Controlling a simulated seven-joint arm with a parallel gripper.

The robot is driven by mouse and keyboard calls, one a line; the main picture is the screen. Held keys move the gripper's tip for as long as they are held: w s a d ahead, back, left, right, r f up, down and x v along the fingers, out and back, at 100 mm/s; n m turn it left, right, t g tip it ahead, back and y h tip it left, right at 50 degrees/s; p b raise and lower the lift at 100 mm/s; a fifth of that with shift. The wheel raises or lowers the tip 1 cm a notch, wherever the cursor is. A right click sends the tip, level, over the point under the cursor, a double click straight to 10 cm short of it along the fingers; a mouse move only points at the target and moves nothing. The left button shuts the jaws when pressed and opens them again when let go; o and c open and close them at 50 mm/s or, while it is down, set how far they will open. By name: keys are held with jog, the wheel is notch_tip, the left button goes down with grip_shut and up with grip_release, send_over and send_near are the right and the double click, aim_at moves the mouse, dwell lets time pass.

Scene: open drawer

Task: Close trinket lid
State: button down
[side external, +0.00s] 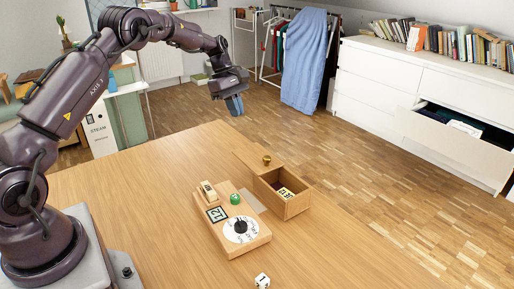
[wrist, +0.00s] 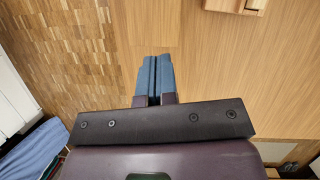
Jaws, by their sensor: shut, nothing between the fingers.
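The trinket box (side external: 290,208) is a small wooden box on the table, right of centre in the side view. Pale tiles with dark marks (side external: 285,193) show inside. My gripper (side external: 235,105) is up in the air behind and left of the box, apart from it. Its blue fingers are together and empty, also in the wrist view (wrist: 153,58). A wooden part at the wrist view's top edge is cut off.
A white die (side external: 262,281) lies near the front. The table (side external: 340,250) is clear to the right.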

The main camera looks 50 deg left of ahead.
jog(key=n, duration=0.1)
send_near(264, 165)
jog(key=a+f, duration=0.1)
jog(key=f, duration=0.1)
jog(key=a+f, duration=0.2)
jog(key=shift+s+a+f, duration=0.15)
jog(key=shift+s+f, duration=0.1)
jog(key=d, duration=0.1)
jog(key=w+d, duration=0.1)
jog(key=d, duration=0.1)
jog(key=shift+f, duration=0.2)
jog(key=shift+d, duration=0.55)
jog(key=shift+d, duration=0.35)
jog(key=d, duration=1.1)
jog(key=shift+s+d, duration=0.2)
jog(key=shift+d, duration=0.15)
